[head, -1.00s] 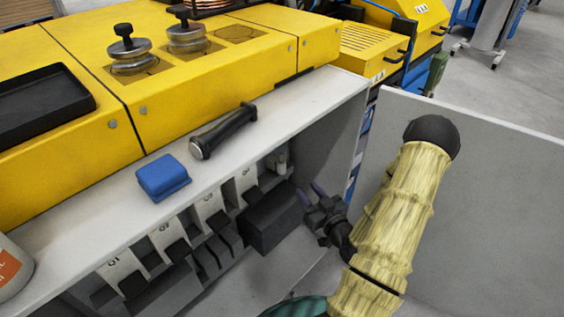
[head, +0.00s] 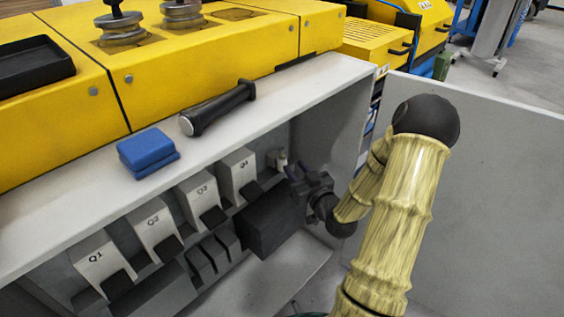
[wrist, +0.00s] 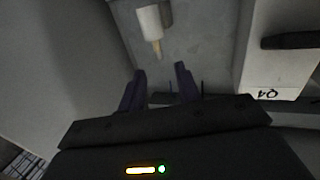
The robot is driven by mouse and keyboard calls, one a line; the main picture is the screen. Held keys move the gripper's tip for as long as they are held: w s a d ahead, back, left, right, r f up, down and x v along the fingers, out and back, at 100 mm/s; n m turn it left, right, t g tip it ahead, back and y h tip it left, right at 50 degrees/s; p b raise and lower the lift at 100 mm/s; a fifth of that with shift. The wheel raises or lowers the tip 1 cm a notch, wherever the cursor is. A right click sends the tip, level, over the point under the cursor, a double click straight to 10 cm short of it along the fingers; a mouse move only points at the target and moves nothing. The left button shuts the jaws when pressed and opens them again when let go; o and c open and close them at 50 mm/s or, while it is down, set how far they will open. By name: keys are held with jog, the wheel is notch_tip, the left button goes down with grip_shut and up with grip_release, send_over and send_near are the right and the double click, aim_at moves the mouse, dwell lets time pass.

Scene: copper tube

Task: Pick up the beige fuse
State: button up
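The beige fuse (wrist: 156,46) shows in the wrist view, a pale cylinder with a narrower tan tip, at the inner back wall of the cabinet. In the head view the fuse (head: 280,160) is a small pale shape right of the breaker marked Q4. My gripper (wrist: 160,77) has its two dark purple fingers apart with nothing between them. The fuse lies just beyond the fingertips, apart from them. In the head view my gripper (head: 296,170) is inside the cabinet's right end, close to the fuse.
Breakers Q1 to Q4 (head: 238,172) stand in a row, with a dark box (head: 268,222) below Q4. The cabinet's shelf top (head: 290,98) holds a blue block (head: 148,152) and a black-handled tool (head: 218,108). An open grey door (head: 480,190) stands at the right.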

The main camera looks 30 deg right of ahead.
aim_at(283, 150)
jog(key=w, duration=0.4)
jog(key=shift+w, duration=0.2)
jog(key=shift+w, duration=0.1)
jog(key=w, duration=0.2)
jog(key=w+r, duration=0.1)
jog(key=w, duration=0.2)
jog(key=shift+b, duration=0.4)
grip_shut()
